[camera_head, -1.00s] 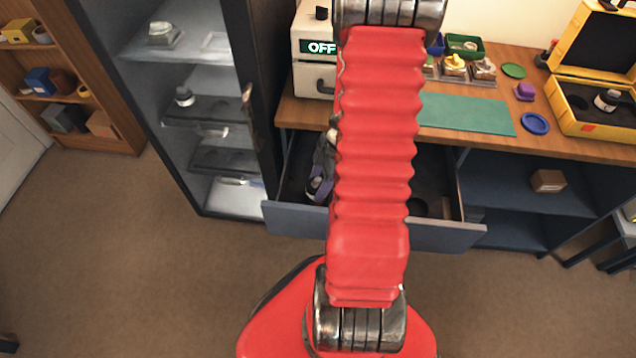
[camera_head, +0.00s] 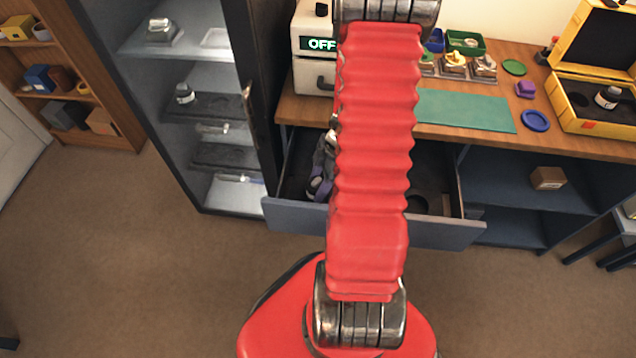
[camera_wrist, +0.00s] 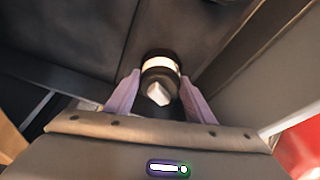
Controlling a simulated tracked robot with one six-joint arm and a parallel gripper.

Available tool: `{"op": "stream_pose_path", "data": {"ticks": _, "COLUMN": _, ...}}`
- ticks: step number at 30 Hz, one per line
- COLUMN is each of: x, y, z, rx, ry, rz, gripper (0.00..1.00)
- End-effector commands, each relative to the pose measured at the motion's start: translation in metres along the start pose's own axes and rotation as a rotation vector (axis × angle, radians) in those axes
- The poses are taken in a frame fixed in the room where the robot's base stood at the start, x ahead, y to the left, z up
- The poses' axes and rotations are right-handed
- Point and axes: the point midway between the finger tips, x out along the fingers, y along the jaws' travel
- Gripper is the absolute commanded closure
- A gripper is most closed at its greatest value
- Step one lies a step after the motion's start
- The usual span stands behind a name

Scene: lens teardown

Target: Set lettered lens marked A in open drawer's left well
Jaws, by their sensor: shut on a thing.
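My gripper (camera_wrist: 160,95) is shut on a dark cylindrical lens (camera_wrist: 161,64) with a pale band in the wrist view. No letter can be read on it. In the head view my gripper (camera_head: 318,185) is low inside the left part of the open drawer (camera_head: 440,233), mostly hidden behind my red arm. The lens and the left well are hidden there. A round dark well (camera_head: 416,204) shows at the drawer's right. In the wrist view the lens is over or at the dark drawer floor (camera_wrist: 100,30); I cannot tell whether it touches.
The open cabinet (camera_head: 195,130) with shelves stands left of the drawer. On the worktop are a machine reading OFF (camera_head: 312,75), a green mat (camera_head: 465,110), a blue disc (camera_head: 535,121) and an open yellow case (camera_head: 597,115) holding a lens (camera_head: 607,97). The front floor is clear.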

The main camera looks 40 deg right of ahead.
Motion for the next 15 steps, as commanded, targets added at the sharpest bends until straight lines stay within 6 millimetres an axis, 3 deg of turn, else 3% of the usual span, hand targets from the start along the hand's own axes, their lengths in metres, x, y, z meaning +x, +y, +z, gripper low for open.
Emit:
{"op": "stream_pose_path", "data": {"ticks": 4, "x": 0.0021, "y": 0.0004, "z": 0.0007, "rx": 0.0, "ry": 0.0, "rz": 0.001, "gripper": 0.73}}
{"op": "stream_pose_path", "data": {"ticks": 5, "x": 0.0018, "y": 0.0005, "z": 0.0007, "rx": 0.0, "ry": 0.0, "rz": 0.001, "gripper": 0.49}}
{"op": "stream_pose_path", "data": {"ticks": 13, "x": 0.0018, "y": 0.0003, "z": 0.0008, "rx": 0.0, "ry": 0.0, "rz": 0.001, "gripper": 0.3}}
{"op": "stream_pose_path", "data": {"ticks": 15, "x": 0.0018, "y": 0.0002, "z": 0.0008, "rx": 0.0, "ry": 0.0, "rz": 0.001, "gripper": 0.29}}
